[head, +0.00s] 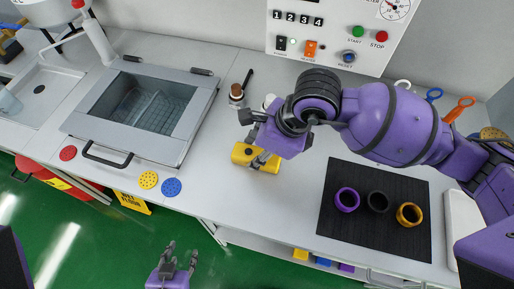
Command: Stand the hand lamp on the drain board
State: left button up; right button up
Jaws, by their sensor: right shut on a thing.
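A yellow boxy thing with dark parts, apparently the hand lamp (243,154), is at the light worktop, left of centre. My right gripper (262,159) reaches down over it and is shut on its top; the gripper hides part of it. I cannot tell whether it touches the worktop. The pale recessed surface with a dark drain hole at the far left looks like the drain board (48,107). My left gripper (178,261) is open and empty, low over the green floor in front of the worktop.
A brown-topped bottle (236,94) stands behind the lamp. A black mat (340,215) with purple, black and yellow rings lies right. Coloured discs lie along the front edge.

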jog(key=shift+f, duration=0.15)
jog(key=o, duration=1.2)
jog(key=shift+r, duration=0.35)
jog(key=v, duration=1.1)
jog(key=shift+r, duration=0.3)
jog(key=shift+d, duration=0.15)
